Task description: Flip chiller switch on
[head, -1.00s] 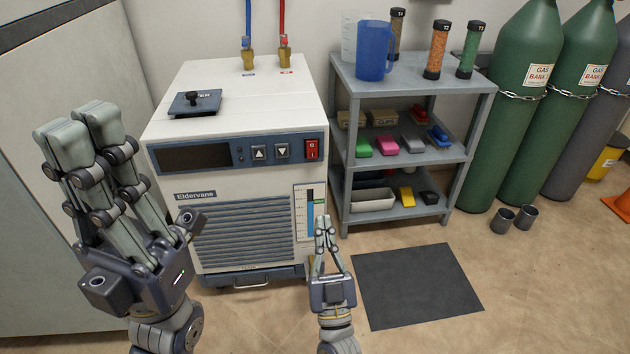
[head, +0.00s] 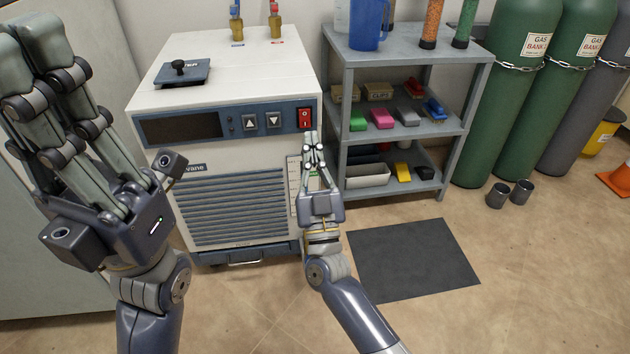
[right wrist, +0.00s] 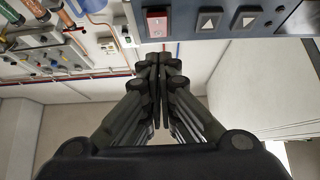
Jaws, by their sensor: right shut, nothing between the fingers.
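The white chiller (head: 240,70) stands left of centre in the head view. Its red switch (head: 305,119) is at the right end of the blue front panel, beside two arrow buttons. The switch also shows in the right wrist view (right wrist: 157,22), above the fingertips. My right gripper (head: 311,138) is shut and empty, its fingertips pointing up just below the switch in the head view. I cannot tell whether they touch the panel. In the right wrist view its fingers (right wrist: 158,60) are together. My left gripper (head: 40,60) is large at the left; its fingers overlap in this view.
A grey shelf (head: 410,58) with coloured items stands right of the chiller. Green gas cylinders (head: 515,100) are chained at the right. A dark mat (head: 412,258) lies on the floor. A black-knobbed plate (head: 182,72) lies on the chiller top.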

